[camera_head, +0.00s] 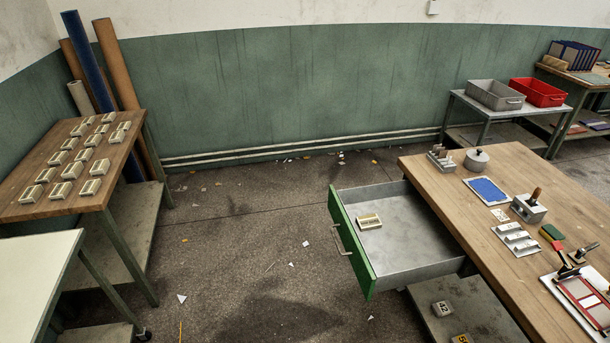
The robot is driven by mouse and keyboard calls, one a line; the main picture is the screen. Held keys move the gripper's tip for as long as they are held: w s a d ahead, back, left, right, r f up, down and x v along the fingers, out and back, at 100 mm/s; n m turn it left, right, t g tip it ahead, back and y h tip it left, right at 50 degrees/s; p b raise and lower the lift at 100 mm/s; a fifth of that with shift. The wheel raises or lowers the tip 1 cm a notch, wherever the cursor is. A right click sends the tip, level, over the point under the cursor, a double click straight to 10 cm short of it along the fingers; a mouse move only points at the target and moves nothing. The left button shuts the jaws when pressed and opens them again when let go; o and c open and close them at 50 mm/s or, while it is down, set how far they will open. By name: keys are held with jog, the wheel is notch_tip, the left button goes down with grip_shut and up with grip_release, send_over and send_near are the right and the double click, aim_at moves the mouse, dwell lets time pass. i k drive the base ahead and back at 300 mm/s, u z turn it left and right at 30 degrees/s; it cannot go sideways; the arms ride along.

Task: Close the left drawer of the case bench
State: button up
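A drawer with a green front (350,245) stands pulled far out from the wooden-topped bench (440,200) at the right. Its front faces left and carries a pale bar handle (341,241). The grey metal tray of the drawer (410,225) is open to view and holds one small cream slotted block (368,221) near the front. No other drawer of this bench shows. My gripper is not in view.
On the bench lie a blue pad (487,190), a lidded pot (476,160) and a red-framed press (585,300). A lower shelf (470,310) sits below the drawer. The floor left of the drawer is open, with paper scraps. Tables (50,215) stand at the left.

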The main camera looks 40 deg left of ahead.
aim_at(413, 245)
jog(key=u, duration=1)
jog(key=k, duration=0.4)
jog(key=u, duration=1.05)
jog(key=i, duration=1.2)
jog(key=z, duration=0.25)
